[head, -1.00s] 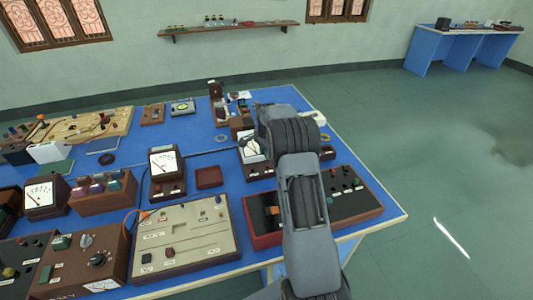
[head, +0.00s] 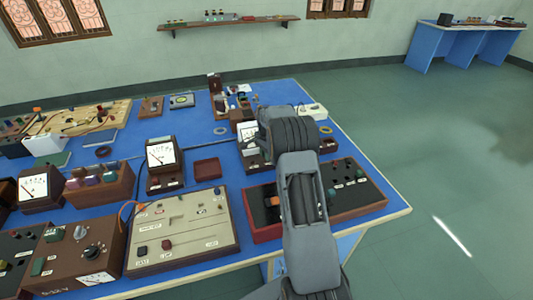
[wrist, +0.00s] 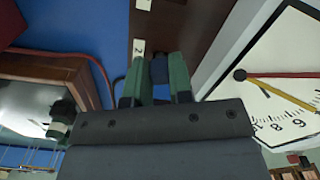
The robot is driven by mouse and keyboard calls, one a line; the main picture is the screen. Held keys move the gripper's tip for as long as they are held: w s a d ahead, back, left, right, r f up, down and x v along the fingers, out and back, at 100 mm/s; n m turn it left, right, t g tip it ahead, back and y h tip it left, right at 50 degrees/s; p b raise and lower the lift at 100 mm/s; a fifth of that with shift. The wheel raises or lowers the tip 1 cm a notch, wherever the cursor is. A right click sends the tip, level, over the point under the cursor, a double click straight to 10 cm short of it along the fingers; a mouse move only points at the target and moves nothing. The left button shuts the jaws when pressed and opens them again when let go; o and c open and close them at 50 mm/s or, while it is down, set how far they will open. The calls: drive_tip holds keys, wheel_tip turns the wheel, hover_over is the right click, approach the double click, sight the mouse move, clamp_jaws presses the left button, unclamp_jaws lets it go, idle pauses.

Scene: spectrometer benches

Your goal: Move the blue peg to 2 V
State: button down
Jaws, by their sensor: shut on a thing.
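In the wrist view my gripper (wrist: 159,72) has two green fingers shut on the dark blue peg (wrist: 158,69). The peg is over or at a dark brown panel (wrist: 175,30), right beside a white label reading 2 (wrist: 139,47). I cannot tell whether the peg is in a hole or just above the panel. A second white label (wrist: 143,5) is further along the panel. In the head view my arm hides the gripper and peg, near a white-dialled meter (head: 246,130) that is partly covered.
In the wrist view a large dial (wrist: 285,65) is close on the right, and a brown-framed instrument (wrist: 40,75) is on the left with a red wire (wrist: 70,54). In the head view a brown tray (head: 207,169) and another meter (head: 161,155) stand left of my arm.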

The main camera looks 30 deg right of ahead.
drive_tip(key=shift+f, duration=0.3)
drive_tip(key=c, duration=0.9)
unclamp_jaws()
drive_tip(key=shift+c, duration=0.2)
wheel_tip(320, 180, up, 14)
